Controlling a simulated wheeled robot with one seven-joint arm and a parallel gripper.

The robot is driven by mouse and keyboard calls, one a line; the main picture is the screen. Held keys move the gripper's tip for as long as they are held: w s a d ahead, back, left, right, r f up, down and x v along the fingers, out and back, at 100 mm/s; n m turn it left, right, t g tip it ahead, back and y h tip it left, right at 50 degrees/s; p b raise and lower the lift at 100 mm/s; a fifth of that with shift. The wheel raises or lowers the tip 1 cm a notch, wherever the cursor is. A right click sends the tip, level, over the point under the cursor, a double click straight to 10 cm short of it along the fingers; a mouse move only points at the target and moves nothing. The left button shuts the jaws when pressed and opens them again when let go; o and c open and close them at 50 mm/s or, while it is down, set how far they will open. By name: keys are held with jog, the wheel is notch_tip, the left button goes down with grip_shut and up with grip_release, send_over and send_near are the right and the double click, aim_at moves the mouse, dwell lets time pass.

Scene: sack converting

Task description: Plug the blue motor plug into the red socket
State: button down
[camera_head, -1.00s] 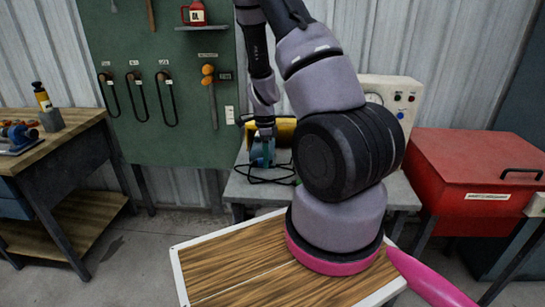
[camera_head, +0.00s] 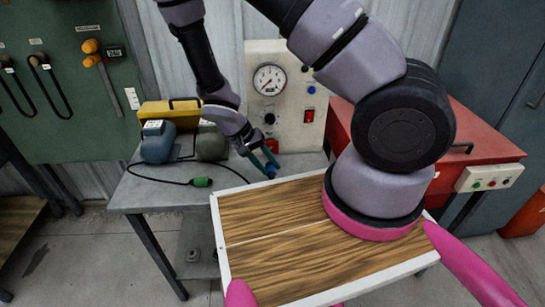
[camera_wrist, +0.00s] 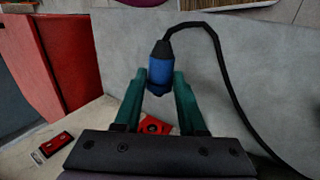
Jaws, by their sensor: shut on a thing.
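My gripper (camera_head: 264,164) is shut on the blue motor plug, holding it in front of the control box at the bench's right end. In the head view the plug (camera_head: 270,171) is small and partly hidden by the fingers. In the wrist view the blue plug (camera_wrist: 160,72) sits between the two green fingers, with its black cable leaving the far end. The red socket (camera_wrist: 152,126), a red square with a dark round opening, shows between the fingers, apart from the plug. In the head view the red socket (camera_head: 271,146) is low on the box, just above the fingertips.
The beige control box (camera_head: 290,84) carries a gauge, buttons and a second red fitting (camera_head: 308,116). A blue motor (camera_head: 157,143), a grey-green motor (camera_head: 211,144) and a green connector (camera_head: 202,182) on black cable lie left on the grey bench (camera_head: 150,195). A red cabinet (camera_head: 480,130) stands right.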

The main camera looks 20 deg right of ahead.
jog(key=shift+d, duration=0.45)
jog(key=shift+w+d, duration=0.2)
jog(key=shift+w, duration=0.75)
jog(key=shift+w+d, duration=0.15)
jog(key=shift+w, duration=0.85)
jog(key=shift+w+d, duration=0.2)
jog(key=shift+w, duration=0.75)
jog(key=shift+w+d, duration=0.15)
jog(key=shift+w, duration=0.85)
jog(key=shift+c, duration=2)
grip_release()
